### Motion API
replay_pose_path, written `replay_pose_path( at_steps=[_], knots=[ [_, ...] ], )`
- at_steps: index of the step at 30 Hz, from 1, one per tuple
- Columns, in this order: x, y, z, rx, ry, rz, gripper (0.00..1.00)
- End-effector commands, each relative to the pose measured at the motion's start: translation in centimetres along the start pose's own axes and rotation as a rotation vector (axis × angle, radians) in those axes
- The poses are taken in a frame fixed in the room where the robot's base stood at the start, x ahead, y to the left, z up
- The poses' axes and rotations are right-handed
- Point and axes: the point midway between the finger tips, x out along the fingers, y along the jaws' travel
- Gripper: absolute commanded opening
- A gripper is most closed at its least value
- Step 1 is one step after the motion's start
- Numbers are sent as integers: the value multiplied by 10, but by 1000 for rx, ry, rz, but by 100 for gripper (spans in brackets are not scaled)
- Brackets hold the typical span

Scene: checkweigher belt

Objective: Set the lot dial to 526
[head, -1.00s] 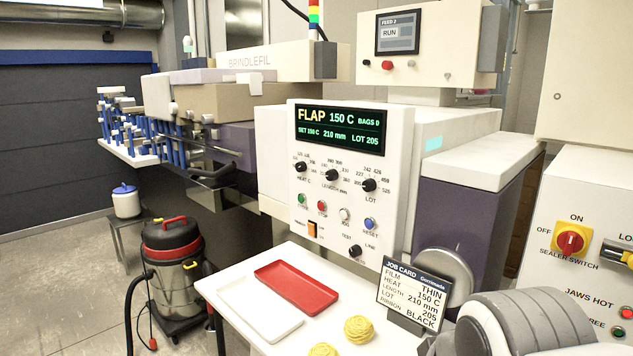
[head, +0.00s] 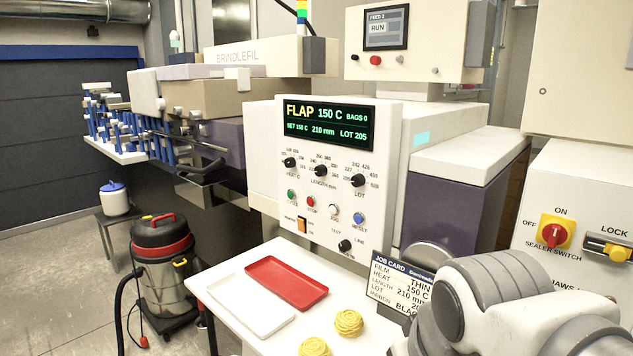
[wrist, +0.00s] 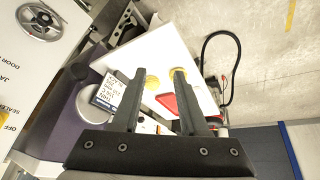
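The lot dial (head: 358,181) is a black knob at the right of the row of knobs on the white control panel (head: 262,170). Small numbers ring it; its exact pointer direction is too small to read surely. The panel display (head: 325,124) reads LOT 205, with FLAP and 150 C. In the wrist view my gripper (wrist: 158,72) is open and empty, its two dark fingers apart above the white table, away from the dial. The head view shows my arm at lower right, but not the fingers.
The job card (head: 392,280) stands below the panel, partly hidden by my arm. A red tray (head: 286,281), a white tray (head: 243,306) and yellow coils (head: 348,323) lie on the table. Heat and length knobs and several buttons surround the dial. The sealer cabinet (head: 580,190) stands right.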

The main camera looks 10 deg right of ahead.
Motion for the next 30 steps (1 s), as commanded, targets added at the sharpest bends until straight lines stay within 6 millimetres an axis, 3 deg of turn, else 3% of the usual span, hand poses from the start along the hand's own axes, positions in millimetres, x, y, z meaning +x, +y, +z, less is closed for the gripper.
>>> replay_pose_path(
  at_steps=[1, 4, 18, 25, 30],
  knots=[
    [0, 4, -10, -57, -27, 10, 54],
    [5, 17, -31, -202, -85, 46, 72],
    [53, 62, -144, -958, -399, 304, 72],
    [75, 63, -210, -1351, -584, 487, 72],
    [85, 46, -264, -1642, -738, 658, 72]
  ],
)
